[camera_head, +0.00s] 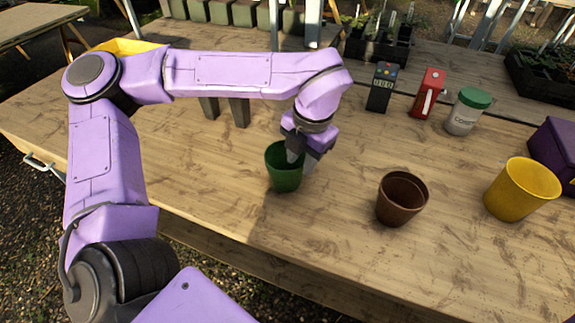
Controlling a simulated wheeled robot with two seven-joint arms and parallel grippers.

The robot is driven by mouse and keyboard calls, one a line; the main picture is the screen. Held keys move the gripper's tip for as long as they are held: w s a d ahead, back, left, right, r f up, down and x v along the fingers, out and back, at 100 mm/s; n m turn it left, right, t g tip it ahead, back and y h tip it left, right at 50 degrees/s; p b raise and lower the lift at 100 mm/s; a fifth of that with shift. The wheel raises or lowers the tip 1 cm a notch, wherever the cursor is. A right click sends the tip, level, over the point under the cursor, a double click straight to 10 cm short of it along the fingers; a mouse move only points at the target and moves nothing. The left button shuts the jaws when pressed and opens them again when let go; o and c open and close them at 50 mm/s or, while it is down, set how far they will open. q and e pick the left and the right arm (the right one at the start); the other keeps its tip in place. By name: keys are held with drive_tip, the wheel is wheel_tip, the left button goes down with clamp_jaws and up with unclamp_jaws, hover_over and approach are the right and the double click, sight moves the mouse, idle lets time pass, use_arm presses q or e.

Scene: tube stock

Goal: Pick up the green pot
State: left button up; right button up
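The green pot (284,178) stands upright on the wooden table, left of the brown pot. My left gripper (301,163) is at the pot's right rim, pointing down. One finger reaches into the pot's mouth and the other is outside its right wall. The fingers look apart, with the rim between them; whether they press on the wall I cannot tell. Part of the pot's rim is hidden by the gripper. My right gripper is not clearly in view.
A brown pot (401,199) and a yellow pot (521,189) stand to the right. Behind them are a black meter (381,88), a red device (428,93) and a green-lidded jar (467,112). A purple box (556,157) is at the right edge. The table (330,235) is clear in front.

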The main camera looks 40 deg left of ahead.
sight(301, 169)
use_arm(q)
drive_tip(key=f, duration=0.5)
drive_tip(key=shift+w+a, duration=0.25)
drive_tip(key=shift+w, duration=0.05)
clamp_jaws()
drive_tip(key=shift+r, duration=0.1)
